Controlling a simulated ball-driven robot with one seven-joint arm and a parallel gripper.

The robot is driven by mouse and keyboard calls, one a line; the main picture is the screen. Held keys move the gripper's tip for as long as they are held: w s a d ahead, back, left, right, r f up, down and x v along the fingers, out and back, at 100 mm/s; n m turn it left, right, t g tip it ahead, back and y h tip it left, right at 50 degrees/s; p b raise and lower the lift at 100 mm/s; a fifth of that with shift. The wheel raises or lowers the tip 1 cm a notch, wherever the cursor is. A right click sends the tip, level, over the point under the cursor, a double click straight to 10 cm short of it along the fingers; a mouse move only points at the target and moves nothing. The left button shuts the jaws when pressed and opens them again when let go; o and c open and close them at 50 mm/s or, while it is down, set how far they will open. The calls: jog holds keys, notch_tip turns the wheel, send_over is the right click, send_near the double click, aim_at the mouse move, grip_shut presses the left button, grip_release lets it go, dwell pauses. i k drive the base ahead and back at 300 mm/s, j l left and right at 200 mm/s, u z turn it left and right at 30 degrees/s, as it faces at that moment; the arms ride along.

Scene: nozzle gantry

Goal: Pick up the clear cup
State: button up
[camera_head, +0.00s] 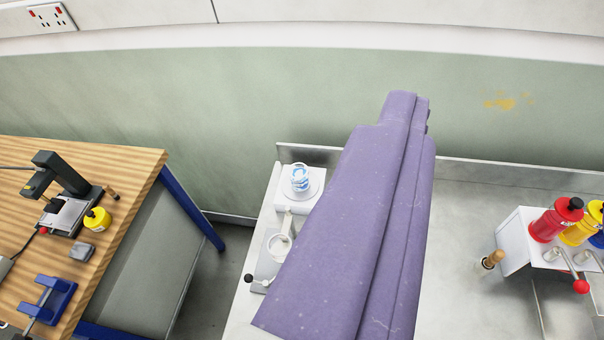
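A small clear-looking cup (300,178) with blue and white markings stands upright on a white square block with a round plate (312,196), at the back left of the grey-white bench. The long purple shape in front appears to be my gripper (411,98). It reaches up from the bottom centre, to the right of the cup and apart from it in the picture. Its parts lie close side by side, and I cannot tell whether it is open or shut. It hides the middle of the bench. I see nothing held at its tip.
A white device with a ring (279,246) and a black knob sits in front of the cup. A rack (516,243) with red and yellow bottles stands at right, near a small wooden-topped item (492,260). A wooden table (120,165) with tools is at left, across a gap.

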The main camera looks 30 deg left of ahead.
aim_at(298, 172)
jog(key=i+u, duration=0.25)
jog(key=u, duration=0.15)
jog(key=i+l+u, duration=0.15)
jog(key=u, duration=0.2)
jog(key=i, duration=0.05)
